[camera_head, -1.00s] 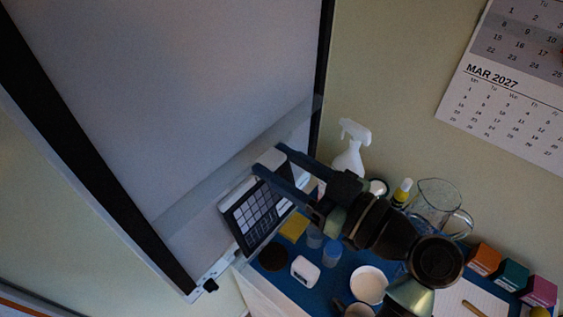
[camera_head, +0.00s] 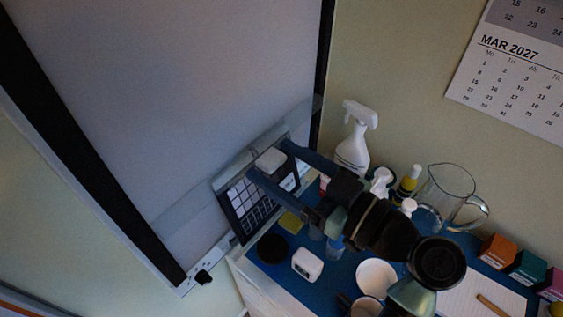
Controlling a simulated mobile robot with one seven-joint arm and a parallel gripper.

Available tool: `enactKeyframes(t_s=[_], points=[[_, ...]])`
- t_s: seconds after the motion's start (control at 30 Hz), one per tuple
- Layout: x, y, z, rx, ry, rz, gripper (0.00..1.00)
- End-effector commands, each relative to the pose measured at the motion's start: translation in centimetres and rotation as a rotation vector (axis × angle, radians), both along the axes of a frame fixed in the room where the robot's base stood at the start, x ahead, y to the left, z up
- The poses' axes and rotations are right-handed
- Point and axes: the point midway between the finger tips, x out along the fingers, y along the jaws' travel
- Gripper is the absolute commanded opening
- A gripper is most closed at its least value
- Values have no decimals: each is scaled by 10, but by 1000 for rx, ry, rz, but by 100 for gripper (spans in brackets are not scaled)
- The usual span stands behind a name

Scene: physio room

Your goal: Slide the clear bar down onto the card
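The clear bar (camera_head: 185,202) is a pale see-through strip lying slantwise across the grey panel of a tall dark-framed board. A small whitish block (camera_head: 270,160) sits on the bar. The card (camera_head: 240,205), dark with a grid of pale squares, stands at the panel's lower edge. The bar's lower part appears to overlap the card's top edge. My gripper (camera_head: 267,158) has its fingers on either side of the block, with gaps visible, so it looks open. My fingers hide part of the card.
Below is a blue-topped counter (camera_head: 325,295). It holds a white timer (camera_head: 307,264), dark round disc (camera_head: 272,249), yellow sponge (camera_head: 291,222), white bowl (camera_head: 376,278), spray bottle (camera_head: 354,150), glass jug (camera_head: 445,195) and coloured boxes (camera_head: 528,266). Several items stand close under my gripper.

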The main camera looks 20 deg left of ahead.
Motion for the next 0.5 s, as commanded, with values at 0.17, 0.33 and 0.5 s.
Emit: enactKeyframes(t_s=[0.17, 0.33, 0.5], points=[[0, 0, 0, 0, 0, 0, 80], [-1, -5, -1, 0, 0, -2, 80], [-11, -30, -3, -1, -2, -6, 80]])
